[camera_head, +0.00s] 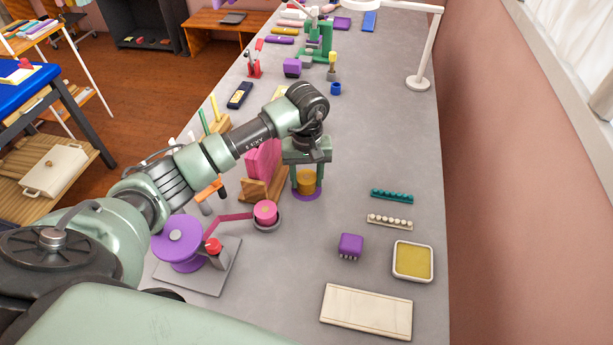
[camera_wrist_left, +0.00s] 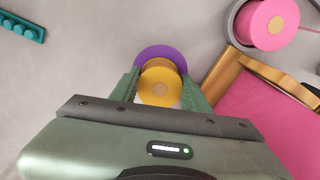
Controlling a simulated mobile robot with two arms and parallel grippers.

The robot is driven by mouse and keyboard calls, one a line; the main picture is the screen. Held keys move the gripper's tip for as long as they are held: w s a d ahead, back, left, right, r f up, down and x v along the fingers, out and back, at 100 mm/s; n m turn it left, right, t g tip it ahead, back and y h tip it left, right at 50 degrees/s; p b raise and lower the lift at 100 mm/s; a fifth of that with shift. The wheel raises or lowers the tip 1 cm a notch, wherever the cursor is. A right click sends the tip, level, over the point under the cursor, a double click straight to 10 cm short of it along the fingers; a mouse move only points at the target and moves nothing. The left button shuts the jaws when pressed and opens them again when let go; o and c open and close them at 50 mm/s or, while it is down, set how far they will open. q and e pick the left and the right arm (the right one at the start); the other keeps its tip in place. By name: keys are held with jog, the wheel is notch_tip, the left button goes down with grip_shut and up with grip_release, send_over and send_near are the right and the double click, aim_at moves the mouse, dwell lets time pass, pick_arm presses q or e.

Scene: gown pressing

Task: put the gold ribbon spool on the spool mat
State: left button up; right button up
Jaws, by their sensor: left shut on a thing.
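The gold ribbon spool (camera_head: 306,179) is between the fingers of my left gripper (camera_head: 307,184), which is shut on it and points down. In the left wrist view the gold spool (camera_wrist_left: 160,84) sits upright between the two green fingers of the left gripper (camera_wrist_left: 161,80). A round purple disc, which looks like the spool mat (camera_head: 308,196), lies on the grey table directly below the spool. The purple mat (camera_wrist_left: 162,50) shows around the spool's far side in the left wrist view. I cannot tell whether spool and mat touch. My right gripper is not in view.
A pink block in a wooden stand (camera_head: 257,189) is close left of the gripper. A teal strip (camera_head: 392,196) and a yellow pad (camera_head: 413,261) lie right.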

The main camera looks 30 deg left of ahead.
aim_at(307, 177)
pick_arm(q)
jog(key=shift+f, duration=0.15)
jog(key=o, duration=1.3)
jog(key=shift+o, duration=0.2)
jog(key=shift+w+r, duration=0.1)
jog(key=shift+r, duration=0.3)
notch_tip(307, 177, up, 12)
jog(key=b, duration=0.4)
jog(key=shift+f, duration=0.25)
